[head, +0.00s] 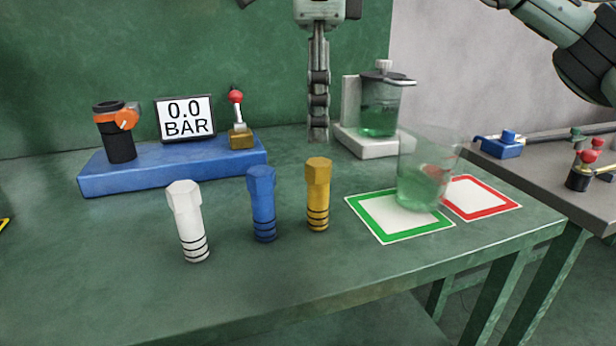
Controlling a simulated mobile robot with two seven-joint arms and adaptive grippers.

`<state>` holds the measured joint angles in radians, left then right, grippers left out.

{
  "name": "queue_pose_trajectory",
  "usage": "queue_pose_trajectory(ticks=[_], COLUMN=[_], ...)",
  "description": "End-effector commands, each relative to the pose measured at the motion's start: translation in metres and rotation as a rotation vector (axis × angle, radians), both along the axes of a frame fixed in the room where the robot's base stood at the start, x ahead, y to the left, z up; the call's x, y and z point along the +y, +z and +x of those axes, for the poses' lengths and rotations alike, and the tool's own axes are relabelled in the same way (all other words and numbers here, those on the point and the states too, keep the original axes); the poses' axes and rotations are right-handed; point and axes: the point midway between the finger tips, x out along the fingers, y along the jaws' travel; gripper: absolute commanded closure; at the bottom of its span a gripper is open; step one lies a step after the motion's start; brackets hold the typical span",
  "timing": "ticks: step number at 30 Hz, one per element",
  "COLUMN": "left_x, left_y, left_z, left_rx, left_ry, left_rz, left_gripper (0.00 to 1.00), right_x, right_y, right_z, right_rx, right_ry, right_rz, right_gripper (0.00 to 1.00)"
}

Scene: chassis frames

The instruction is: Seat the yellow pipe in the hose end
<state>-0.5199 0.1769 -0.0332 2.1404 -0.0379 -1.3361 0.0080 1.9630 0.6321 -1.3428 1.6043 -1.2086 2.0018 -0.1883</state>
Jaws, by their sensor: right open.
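The yellow pipe (318,193) stands upright on the green table, with a hex top and dark rings near its foot. The hose end appears to be the black upright socket (120,145) with an orange collar and orange knob, on the left of a blue base (175,168). Nothing can be seen standing in it. My right gripper (318,132) points down behind the yellow pipe in the picture, apart from it. It is seen edge-on, open and holding nothing visible. My left gripper is not in view.
Blue (262,200) and white (188,222) pipes stand left of the yellow one. A gauge (186,118) reads 0.0 BAR beside a red-knobbed lever (238,115). A clear beaker (424,170) stands at the green-framed mat (380,232); a green-filled vessel (378,105) is behind.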

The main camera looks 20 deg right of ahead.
Motion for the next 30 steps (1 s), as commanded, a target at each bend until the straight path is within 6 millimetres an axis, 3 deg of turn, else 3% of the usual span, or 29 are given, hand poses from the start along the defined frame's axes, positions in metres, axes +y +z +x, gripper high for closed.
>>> queue_pose_trajectory(ticks=[15,24,30], left_x=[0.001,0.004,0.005], left_y=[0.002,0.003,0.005], left_z=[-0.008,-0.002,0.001], left_rx=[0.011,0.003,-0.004], left_ry=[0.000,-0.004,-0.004], left_rz=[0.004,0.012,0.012], left_gripper=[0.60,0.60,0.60], right_x=[0.001,0.001,0.001], right_y=[-0.067,-0.073,-0.073], right_z=[-0.005,-0.004,-0.004], right_rx=[0.002,0.001,0.001], right_ry=[0.000,-0.001,-0.001], right_rz=[-0.001,0.001,0.000], right_gripper=[0.47,0.47,0.69])
